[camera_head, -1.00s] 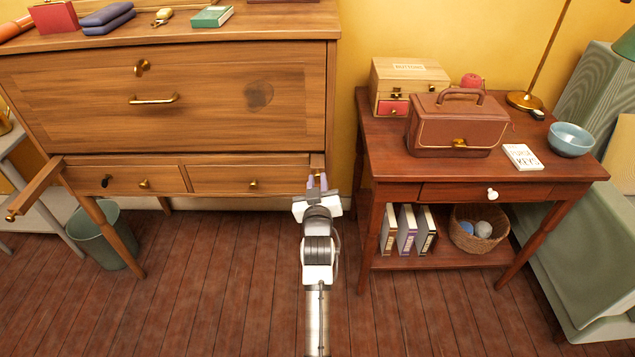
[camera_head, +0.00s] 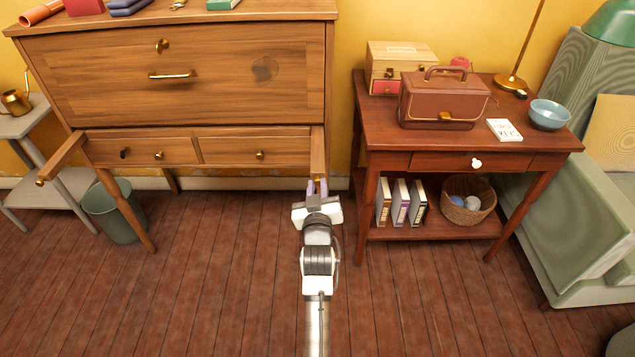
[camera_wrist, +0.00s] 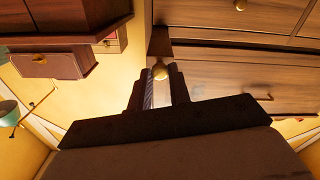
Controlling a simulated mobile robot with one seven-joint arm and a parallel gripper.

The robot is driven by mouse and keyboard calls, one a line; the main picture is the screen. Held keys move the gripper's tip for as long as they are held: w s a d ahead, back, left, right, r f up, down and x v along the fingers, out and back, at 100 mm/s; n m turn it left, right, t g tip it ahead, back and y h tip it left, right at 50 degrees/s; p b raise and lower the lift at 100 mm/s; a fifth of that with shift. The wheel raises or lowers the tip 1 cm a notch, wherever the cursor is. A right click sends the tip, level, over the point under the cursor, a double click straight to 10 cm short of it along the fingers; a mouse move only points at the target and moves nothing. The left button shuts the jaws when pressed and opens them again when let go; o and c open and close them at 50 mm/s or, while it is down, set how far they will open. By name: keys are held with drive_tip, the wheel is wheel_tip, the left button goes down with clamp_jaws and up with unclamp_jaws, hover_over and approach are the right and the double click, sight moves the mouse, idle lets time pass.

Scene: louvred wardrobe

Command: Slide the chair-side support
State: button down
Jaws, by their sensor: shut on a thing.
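The wooden desk (camera_head: 190,105) has a pull-out support at each front end. The right support (camera_head: 317,150) sticks out toward me beside the small drawers. My gripper (camera_head: 317,187) is at its front end, shut on its brass knob. In the wrist view the knob (camera_wrist: 160,71) sits between the two dark fingers of my gripper (camera_wrist: 160,85), with the support's wood (camera_wrist: 160,48) behind it. The left support (camera_head: 62,160) also sticks out, with its own brass knob (camera_head: 40,182). The desk's drop front (camera_head: 180,75) is closed upright.
A red-brown side table (camera_head: 440,150) with a leather case (camera_head: 443,100) stands close on the right. A green bin (camera_head: 115,212) stands under the desk's left side. A grey stand (camera_head: 40,125) is at far left. The floor before the desk is clear.

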drive_tip(key=shift+s, duration=0.4)
drive_tip(key=shift+s+f, duration=0.1)
drive_tip(key=c, duration=1.3)
unclamp_jaws()
drive_tip(key=shift+s, duration=0.15)
